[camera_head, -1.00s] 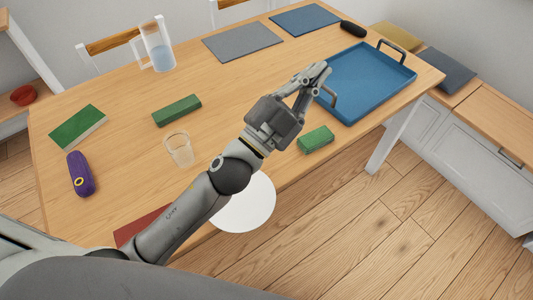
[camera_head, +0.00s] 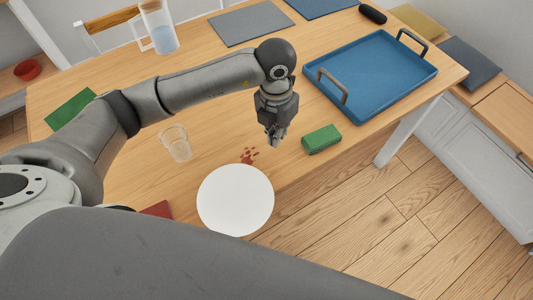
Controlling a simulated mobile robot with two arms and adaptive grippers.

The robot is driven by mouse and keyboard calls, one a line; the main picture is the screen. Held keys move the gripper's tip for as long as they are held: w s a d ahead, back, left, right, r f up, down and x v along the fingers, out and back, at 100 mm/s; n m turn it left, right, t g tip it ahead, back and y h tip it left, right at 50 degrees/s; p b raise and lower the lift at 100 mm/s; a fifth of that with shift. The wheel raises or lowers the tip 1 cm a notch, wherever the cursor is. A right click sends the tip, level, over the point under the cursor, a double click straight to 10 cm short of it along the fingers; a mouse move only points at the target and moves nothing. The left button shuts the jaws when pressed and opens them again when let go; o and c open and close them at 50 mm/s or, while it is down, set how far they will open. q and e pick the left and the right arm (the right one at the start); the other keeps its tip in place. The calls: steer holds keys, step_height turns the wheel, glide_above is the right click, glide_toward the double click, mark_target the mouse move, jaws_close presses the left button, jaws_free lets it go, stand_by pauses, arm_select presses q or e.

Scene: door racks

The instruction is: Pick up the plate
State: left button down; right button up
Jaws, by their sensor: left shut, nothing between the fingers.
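The plate (camera_head: 235,200) is a plain white disc on the wooden table, at the table's front edge. It shows whole in the head view. My left gripper (camera_head: 274,140) points down above the table, beyond the plate and a little to its right. It is shut and empty, apart from the plate. My right gripper does not show.
A green block (camera_head: 321,138) lies just right of my left gripper. A blue tray (camera_head: 372,112) with two handles is at the right. A clear glass (camera_head: 175,143) stands left of the plate. A pitcher (camera_head: 158,25) stands at the back.

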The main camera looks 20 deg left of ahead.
mark_target(264, 167)
arm_select(q)
steer(key=shift+y, duration=0.3)
steer(key=f, duration=0.3)
steer(key=a+f+p, duration=0.1)
steer(key=f, duration=0.5)
steer(key=shift+w+a, duration=0.1)
steer(key=shift+a, duration=0.05)
steer(key=s, duration=0.1)
steer(key=p, duration=0.1)
steer(key=s+p, duration=0.1)
steer(key=shift+s+a+f, duration=0.3)
steer(key=shift+s+a, duration=0.05)
steer(key=shift+a, duration=0.05)
steer(key=shift+s+a, duration=0.15)
steer(key=shift+s, duration=0.4)
steer(key=shift+f, duration=0.1)
